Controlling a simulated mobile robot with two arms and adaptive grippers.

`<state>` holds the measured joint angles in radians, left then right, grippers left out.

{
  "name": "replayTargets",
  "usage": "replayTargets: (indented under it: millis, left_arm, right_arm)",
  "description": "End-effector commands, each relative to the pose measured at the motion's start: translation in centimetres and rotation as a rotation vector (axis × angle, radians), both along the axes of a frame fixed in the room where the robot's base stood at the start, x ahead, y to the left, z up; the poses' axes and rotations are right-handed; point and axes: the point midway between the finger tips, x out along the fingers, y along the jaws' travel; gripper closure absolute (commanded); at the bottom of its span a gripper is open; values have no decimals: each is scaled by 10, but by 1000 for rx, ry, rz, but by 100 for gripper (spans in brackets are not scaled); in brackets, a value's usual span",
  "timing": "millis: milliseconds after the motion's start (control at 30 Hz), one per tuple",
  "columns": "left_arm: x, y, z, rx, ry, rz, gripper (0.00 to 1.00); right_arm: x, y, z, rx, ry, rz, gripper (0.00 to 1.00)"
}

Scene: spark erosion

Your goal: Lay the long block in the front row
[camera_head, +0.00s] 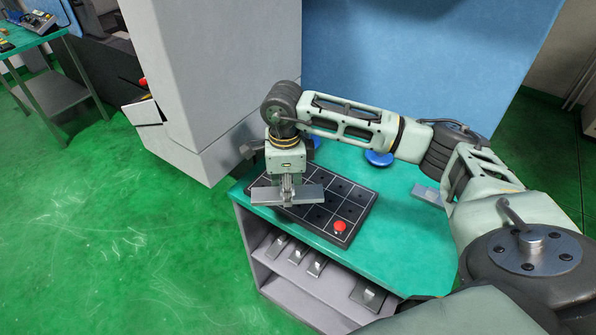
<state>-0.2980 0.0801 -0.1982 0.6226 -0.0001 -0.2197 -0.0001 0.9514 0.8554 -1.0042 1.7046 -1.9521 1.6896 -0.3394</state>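A long grey metal block (262,196) sits level at the left part of a black board with white grid lines (342,190). My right gripper (289,190) points straight down with its fingers closed around the middle of the block. The block covers part of the board's front left; whether it touches the board or hangs just above it I cannot tell. A red round piece (339,227) stands in the board's front right corner cell. The other visible cells look empty. My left gripper is not in view.
The board lies on a green bench top (403,232). Blue round pieces (378,158) are behind the board, and a grey block (430,195) lies to its right. Several grey blocks (316,265) are on the shelf below. A tall grey cabinet (225,80) stands close behind left.

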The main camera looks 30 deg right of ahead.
Motion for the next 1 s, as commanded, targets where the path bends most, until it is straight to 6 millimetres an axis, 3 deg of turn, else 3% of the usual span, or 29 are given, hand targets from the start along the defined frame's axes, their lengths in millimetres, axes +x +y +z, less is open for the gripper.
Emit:
replayTargets:
  millis: [100,300,667,1000]
  left_arm:
    - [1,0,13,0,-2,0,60]
    - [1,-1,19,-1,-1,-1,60]
    - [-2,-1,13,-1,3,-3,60]
    - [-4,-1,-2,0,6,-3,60]
  right_arm:
    - [11,-22,-4,0,2,-303,100]
    - [19,-44,-14,1,0,-601,100]
    - [20,-49,-27,1,-2,-663,100]
    - [20,-49,-51,1,-2,-661,100]
